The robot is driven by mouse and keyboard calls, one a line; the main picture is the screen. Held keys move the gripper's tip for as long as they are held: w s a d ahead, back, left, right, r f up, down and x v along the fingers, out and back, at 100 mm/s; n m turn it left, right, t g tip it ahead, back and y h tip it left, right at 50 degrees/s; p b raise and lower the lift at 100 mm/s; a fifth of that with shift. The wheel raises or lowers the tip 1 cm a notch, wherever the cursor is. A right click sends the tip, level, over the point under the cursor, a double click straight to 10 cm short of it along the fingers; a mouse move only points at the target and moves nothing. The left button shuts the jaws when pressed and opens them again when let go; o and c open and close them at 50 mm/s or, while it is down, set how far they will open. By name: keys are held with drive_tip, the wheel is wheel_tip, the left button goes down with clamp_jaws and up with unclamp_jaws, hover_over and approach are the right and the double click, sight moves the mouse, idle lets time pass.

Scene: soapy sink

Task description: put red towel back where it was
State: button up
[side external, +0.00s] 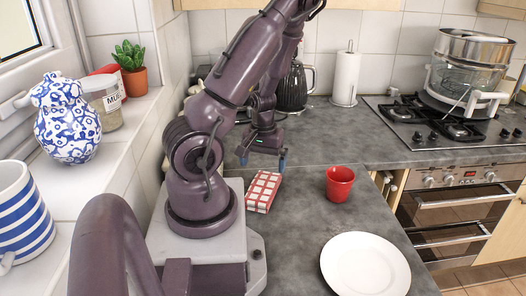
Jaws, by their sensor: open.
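The red towel (263,191), a folded red-and-white checked cloth, lies on the grey counter just right of my base. My gripper (262,164) points down above the far end of the towel, with its fingers apart and nothing seen between them. It appears clear of the towel, but the exact gap is hard to judge from this side.
A red cup (340,184) stands right of the towel, and a white plate (365,265) lies at the front. A black kettle (293,87) and paper roll (345,77) stand behind. A stove (455,120) holds stacked pots. The counter behind the cup is clear.

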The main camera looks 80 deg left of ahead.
drive_tip(key=w+d+r+m+t+y, duration=0.3)
drive_tip(key=w+r+m+t+y, duration=0.25)
drive_tip(key=w+r, duration=1.05)
drive_tip(key=s+d+r+m+h, duration=0.1)
drive_tip(key=s+d+r+m, duration=0.1)
drive_tip(key=d, duration=0.5)
drive_tip(key=s+d+r+m+h, duration=0.2)
drive_tip(key=s+d+r+m, duration=0.1)
drive_tip(key=d, duration=0.4)
drive_tip(key=s+d+r+m+h, duration=0.2)
drive_tip(key=s+d+r+m, duration=0.1)
drive_tip(key=d, duration=0.4)
drive_tip(key=shift+d+v, duration=0.25)
drive_tip(key=shift+v, duration=0.95)
